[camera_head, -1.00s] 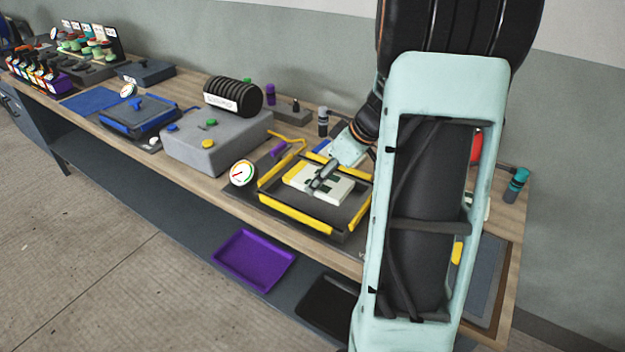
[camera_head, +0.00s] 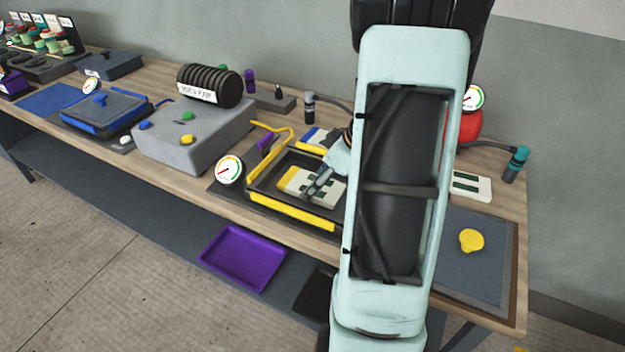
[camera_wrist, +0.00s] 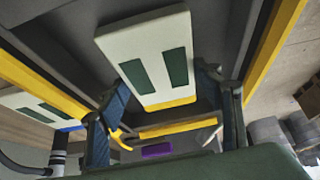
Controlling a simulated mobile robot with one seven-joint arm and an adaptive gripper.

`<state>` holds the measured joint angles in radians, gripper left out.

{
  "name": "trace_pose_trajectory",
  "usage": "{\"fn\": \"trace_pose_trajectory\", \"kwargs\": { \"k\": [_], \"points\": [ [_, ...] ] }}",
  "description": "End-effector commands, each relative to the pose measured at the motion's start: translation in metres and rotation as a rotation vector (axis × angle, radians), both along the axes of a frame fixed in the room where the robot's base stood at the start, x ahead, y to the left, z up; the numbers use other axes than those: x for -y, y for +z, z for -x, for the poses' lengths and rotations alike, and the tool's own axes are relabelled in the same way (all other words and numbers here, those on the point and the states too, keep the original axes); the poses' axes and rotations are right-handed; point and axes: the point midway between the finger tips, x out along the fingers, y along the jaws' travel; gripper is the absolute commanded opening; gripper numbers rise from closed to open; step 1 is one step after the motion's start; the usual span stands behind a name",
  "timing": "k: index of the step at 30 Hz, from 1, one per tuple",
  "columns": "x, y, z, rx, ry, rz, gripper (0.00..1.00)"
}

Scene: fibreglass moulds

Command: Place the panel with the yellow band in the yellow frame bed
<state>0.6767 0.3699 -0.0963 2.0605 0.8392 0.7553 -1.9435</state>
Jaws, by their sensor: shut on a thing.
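The panel with the yellow band (camera_head: 330,190) is white with dark green windows, its yellow band toward the left in the head view. It also shows in the wrist view (camera_wrist: 120,47), yellow band toward the fingertips. My gripper (camera_head: 318,184) is shut on it, with fingers at either side in the wrist view (camera_wrist: 168,118). The yellow frame bed (camera_head: 290,213) is a dark tray with yellow bars. The panel is within its outline in the head view; I cannot tell whether it touches the floor. My arm hides the bed's right side.
A blue-banded panel (camera_head: 316,137) lies behind the bed, and another white panel (camera_head: 472,186) lies right of my arm. A gauge (camera_head: 230,169) stands at the bed's left, beside a grey block (camera_head: 190,140). A yellow knob (camera_head: 471,240) sits on the right mat.

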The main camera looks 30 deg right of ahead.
Motion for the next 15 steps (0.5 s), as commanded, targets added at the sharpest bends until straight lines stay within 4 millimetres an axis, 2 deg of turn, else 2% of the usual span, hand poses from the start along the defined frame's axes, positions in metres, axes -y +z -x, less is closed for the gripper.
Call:
{"fn": "trace_pose_trajectory", "kwargs": {
  "k": [10, 11, 15],
  "points": [
    [0.0001, -0.0035, -0.0005, 0.002, 0.000, 0.001, 0.30],
    [0.0001, -0.0032, -0.0004, 0.002, 0.000, 0.001, 0.61],
    [0.0000, -0.0021, -0.0004, 0.000, 0.000, 0.000, 0.77]
  ]
}}
